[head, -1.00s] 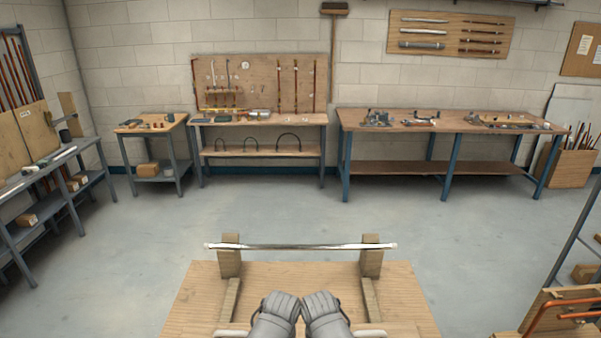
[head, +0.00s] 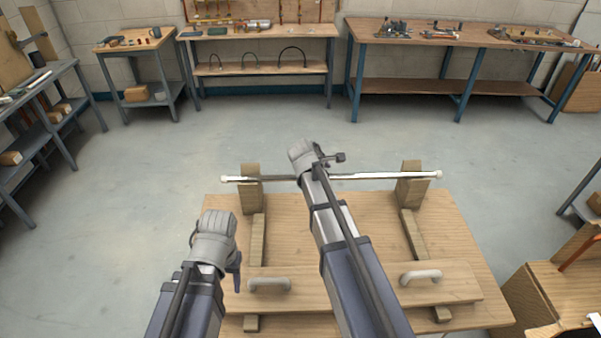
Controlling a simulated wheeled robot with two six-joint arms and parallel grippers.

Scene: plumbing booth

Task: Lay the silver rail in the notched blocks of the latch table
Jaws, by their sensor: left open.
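The silver rail (head: 378,176) runs left to right across the far side of the wooden latch table (head: 350,225). It crosses the left notched block (head: 251,199) and the right notched block (head: 411,195) near their tops; I cannot tell how deep it sits in the notches. Its two pale ends stick out past the blocks. My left gripper (head: 219,222) is open and empty, over the table's left edge, nearer to me than the rail. My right gripper (head: 302,152) is above the rail's left-middle part, and my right arm hides a piece of the rail. Its jaws are unclear.
A board with two grey handles, left (head: 269,284) and right (head: 420,276), lies across the table's near side. The floor (head: 180,170) beyond and left of the table is clear. Workbenches (head: 255,31) stand along the back wall. A wooden box (head: 560,280) stands at the lower right.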

